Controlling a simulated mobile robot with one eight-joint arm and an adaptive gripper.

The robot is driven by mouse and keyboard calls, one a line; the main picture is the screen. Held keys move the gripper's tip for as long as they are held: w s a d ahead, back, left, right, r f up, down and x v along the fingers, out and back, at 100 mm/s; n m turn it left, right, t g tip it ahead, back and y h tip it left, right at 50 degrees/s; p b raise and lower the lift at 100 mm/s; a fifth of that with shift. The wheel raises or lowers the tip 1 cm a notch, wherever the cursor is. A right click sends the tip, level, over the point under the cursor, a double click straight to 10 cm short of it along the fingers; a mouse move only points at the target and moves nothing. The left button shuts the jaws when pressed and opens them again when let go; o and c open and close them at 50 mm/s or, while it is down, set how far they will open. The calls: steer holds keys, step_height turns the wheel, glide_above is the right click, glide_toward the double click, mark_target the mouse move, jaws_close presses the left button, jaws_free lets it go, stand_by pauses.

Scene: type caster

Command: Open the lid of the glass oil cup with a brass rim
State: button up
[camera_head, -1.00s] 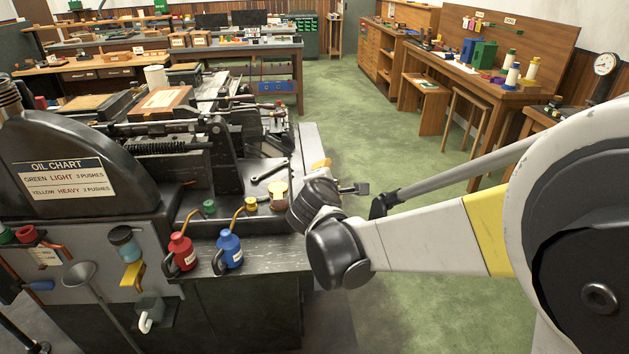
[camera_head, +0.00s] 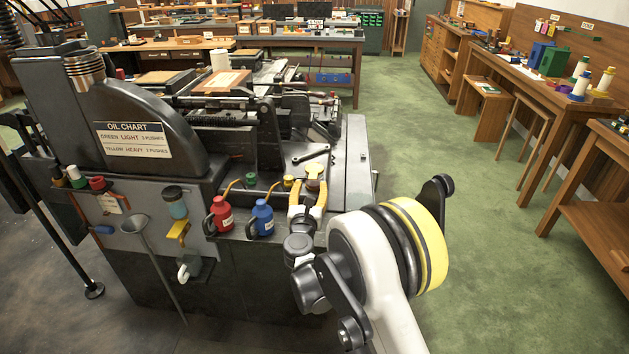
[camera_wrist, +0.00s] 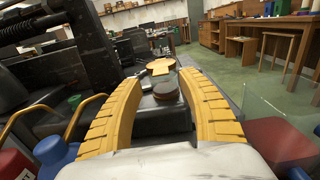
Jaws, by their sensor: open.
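My gripper (camera_head: 307,188) is at the front right of the machine's ledge, with its two curved yellow fingers apart. In the wrist view the open fingers (camera_wrist: 165,85) arch forward with nothing held. A round, dark-topped piece with a brownish rim (camera_wrist: 166,91) shows between and beyond the fingertips, apart from them; it looks like the oil cup's closed lid, but I cannot be sure. A flat yellow piece (camera_wrist: 160,67) lies behind it. In the head view a pale and yellow piece (camera_head: 316,169) shows just beyond the fingers; the glass is hard to make out.
A red oil can (camera_head: 221,214) and a blue oil can (camera_head: 262,218) stand left of my gripper. A green cap (camera_head: 251,179) and a yellow cap (camera_head: 289,181) are behind them. A spanner (camera_head: 311,154) lies farther back.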

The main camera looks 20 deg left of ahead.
mark_target(313, 176)
steer(key=b+x, duration=0.1)
steer(key=x, duration=0.4)
steer(key=shift+w, duration=0.2)
jaws_close()
